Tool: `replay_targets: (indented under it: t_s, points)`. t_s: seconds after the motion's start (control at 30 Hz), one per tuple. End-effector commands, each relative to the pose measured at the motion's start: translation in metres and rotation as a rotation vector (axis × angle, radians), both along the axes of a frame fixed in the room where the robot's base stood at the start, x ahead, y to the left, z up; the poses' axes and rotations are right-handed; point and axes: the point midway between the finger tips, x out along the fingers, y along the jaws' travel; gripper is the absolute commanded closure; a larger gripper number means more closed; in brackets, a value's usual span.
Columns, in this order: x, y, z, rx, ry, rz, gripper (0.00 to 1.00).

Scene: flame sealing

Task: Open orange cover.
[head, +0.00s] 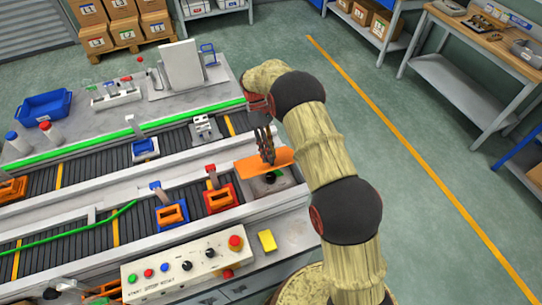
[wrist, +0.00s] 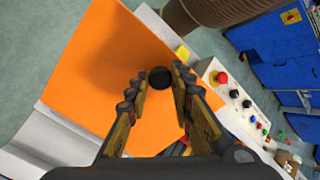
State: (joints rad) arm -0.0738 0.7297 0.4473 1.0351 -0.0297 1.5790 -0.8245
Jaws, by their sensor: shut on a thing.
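The orange cover (head: 247,167) is a flat plate at the right end of the conveyor line in the head view. It fills much of the wrist view (wrist: 85,75) and has a round black knob (wrist: 160,77). My gripper (head: 268,158) reaches down onto the cover from above. In the wrist view my gripper (wrist: 158,85) has its two fingers on either side of the knob, shut on it. A grey housing with a dark round spot (head: 270,179) shows just below the cover's near edge. I cannot tell how far the cover is raised from it.
A control panel (head: 188,265) with buttons and a red emergency stop stands in front of the line. A yellow block (head: 267,240) lies beside it. Orange and blue fixtures (head: 172,214) sit left of the cover. Open floor (head: 420,180) lies to the right.

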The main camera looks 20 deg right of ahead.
Motion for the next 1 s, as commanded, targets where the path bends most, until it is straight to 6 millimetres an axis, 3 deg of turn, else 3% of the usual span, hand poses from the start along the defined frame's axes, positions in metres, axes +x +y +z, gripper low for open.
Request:
replay_targets:
  t_s: [0.5, 1.0]
  points:
    - [0.020, 0.003, 0.018, -0.020, 0.161, 0.000, 1.00]
    - [0.023, 0.003, 0.020, -0.022, 0.185, 0.000, 1.00]
